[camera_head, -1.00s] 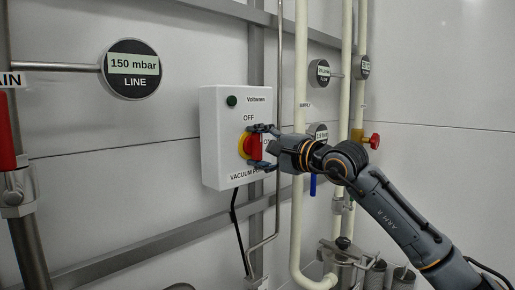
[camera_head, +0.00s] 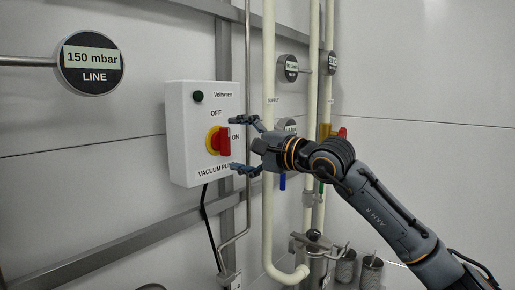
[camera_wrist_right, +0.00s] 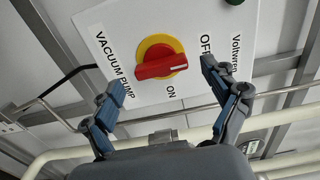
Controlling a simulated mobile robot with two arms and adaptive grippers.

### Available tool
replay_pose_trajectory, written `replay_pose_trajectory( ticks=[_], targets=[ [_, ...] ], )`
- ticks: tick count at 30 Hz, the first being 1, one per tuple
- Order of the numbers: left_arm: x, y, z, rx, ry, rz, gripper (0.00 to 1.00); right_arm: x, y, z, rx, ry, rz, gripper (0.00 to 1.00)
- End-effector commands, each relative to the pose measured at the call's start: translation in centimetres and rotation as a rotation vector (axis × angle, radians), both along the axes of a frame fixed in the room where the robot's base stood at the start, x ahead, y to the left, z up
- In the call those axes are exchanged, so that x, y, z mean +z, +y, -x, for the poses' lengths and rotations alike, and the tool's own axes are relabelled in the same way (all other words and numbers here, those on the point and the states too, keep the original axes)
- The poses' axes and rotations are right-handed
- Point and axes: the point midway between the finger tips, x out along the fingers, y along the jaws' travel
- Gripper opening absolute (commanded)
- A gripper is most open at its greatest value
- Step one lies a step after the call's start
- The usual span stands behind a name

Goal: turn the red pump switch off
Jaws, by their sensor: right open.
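The red pump switch (camera_head: 224,140) sits on a yellow disc (camera_head: 211,140) on the front of a white box (camera_head: 190,160). Its handle stands upright along the box, and the end with a pale mark points toward the OFF label, as the right wrist view shows on the red switch (camera_wrist_right: 160,66). OFF is above the switch and ON is to its right. My right gripper (camera_head: 246,146) is open and empty, just off the switch, one finger higher and one lower. In the right wrist view its fingers (camera_wrist_right: 160,95) are spread apart, clear of the handle. My left gripper is out of view.
A dark green lamp (camera_head: 198,96) is at the box's upper left. Pale vertical pipes (camera_head: 268,220) and a thin steel pipe (camera_head: 247,60) run right of the box. A round gauge (camera_head: 91,67) reading 150 mbar is at left. A black cable (camera_head: 207,215) hangs below.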

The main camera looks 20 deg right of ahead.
Motion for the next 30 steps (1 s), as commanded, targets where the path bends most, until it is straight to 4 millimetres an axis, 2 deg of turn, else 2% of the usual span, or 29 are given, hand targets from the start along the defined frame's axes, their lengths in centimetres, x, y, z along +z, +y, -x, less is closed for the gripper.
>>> replay_pose_trajectory(
  ticks=[1, 6, 12, 18, 30],
  targets=[
    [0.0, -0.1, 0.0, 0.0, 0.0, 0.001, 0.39, 0.0, -0.9, 1.0, -0.004, -0.002, 0.002, 0.87],
    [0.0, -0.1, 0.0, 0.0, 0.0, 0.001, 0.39, -0.1, -2.8, 3.9, -0.003, 0.0, 0.004, 0.87],
    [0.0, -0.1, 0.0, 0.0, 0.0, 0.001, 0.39, 0.0, -4.1, 6.1, -0.001, 0.0, 0.001, 0.87],
    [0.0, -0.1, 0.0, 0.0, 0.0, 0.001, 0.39, -0.1, -4.4, 6.6, 0.0, 0.001, 0.001, 0.87],
    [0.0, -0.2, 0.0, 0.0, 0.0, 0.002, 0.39, -0.4, -4.3, 6.3, 0.006, 0.018, -0.017, 0.87]
  ],
)
